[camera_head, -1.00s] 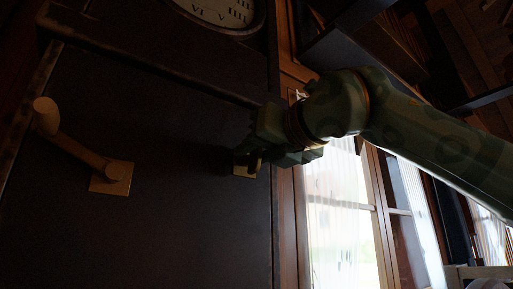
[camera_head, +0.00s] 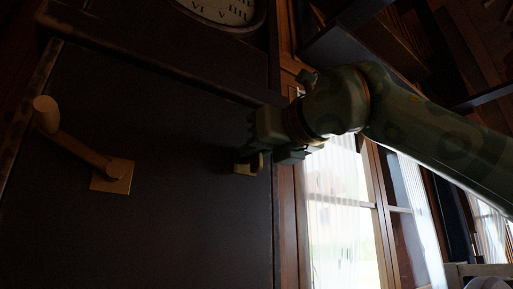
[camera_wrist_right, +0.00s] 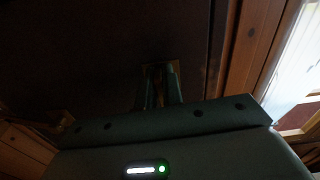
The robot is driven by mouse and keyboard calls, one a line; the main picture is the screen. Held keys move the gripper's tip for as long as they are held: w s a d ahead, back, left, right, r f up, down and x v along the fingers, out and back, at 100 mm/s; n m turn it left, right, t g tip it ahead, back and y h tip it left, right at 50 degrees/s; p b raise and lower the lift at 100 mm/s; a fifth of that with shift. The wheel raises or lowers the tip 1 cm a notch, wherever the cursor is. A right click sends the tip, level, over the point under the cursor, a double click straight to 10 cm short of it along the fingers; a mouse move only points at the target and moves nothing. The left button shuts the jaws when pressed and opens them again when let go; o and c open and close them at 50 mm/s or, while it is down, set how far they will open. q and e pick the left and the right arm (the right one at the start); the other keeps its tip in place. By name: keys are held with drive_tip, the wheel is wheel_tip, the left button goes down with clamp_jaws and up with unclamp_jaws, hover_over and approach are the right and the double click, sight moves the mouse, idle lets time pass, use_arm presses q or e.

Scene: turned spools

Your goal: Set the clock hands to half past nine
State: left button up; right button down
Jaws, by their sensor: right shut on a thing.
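The clock face (camera_head: 226,8), pale with dark Roman numerals, is cut off by the top edge of the head view; no hands show in the visible part. A brass crank (camera_head: 75,142) with a round knob is on a square plate at the left of the dark panel. My right gripper (camera_head: 256,150) is at the panel's right edge, shut on a small brass fitting (camera_head: 248,166) that it partly hides. In the right wrist view the fingers (camera_wrist_right: 158,92) close around the brass fitting (camera_wrist_right: 153,72). My left gripper is not in view.
The dark panel (camera_head: 170,220) fills the left half, with bare room between crank and fitting. A wooden post and a bright window (camera_head: 338,220) stand to its right. A pale piece of furniture shows at the lower right corner.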

drive_tip(key=n, duration=0.6)
drive_tip(key=a+f+n+p, duration=0.1)
drive_tip(key=n, duration=0.2)
drive_tip(key=shift+s, duration=0.2)
drive_tip(key=n, duration=0.3)
drive_tip(key=n+p, duration=0.1)
drive_tip(key=shift+f+n, duration=0.25)
drive_tip(key=shift+n, duration=0.05)
drive_tip(key=shift+s+f+n, duration=0.1)
drive_tip(key=shift+f+n, duration=0.1)
drive_tip(key=shift+n, duration=1.7)
drive_tip(key=shift+p, duration=0.3)
drive_tip(key=c, duration=1.5)
unclamp_jaws()
drive_tip(key=shift+c, duration=0.2)
drive_tip(key=shift+r, duration=0.1)
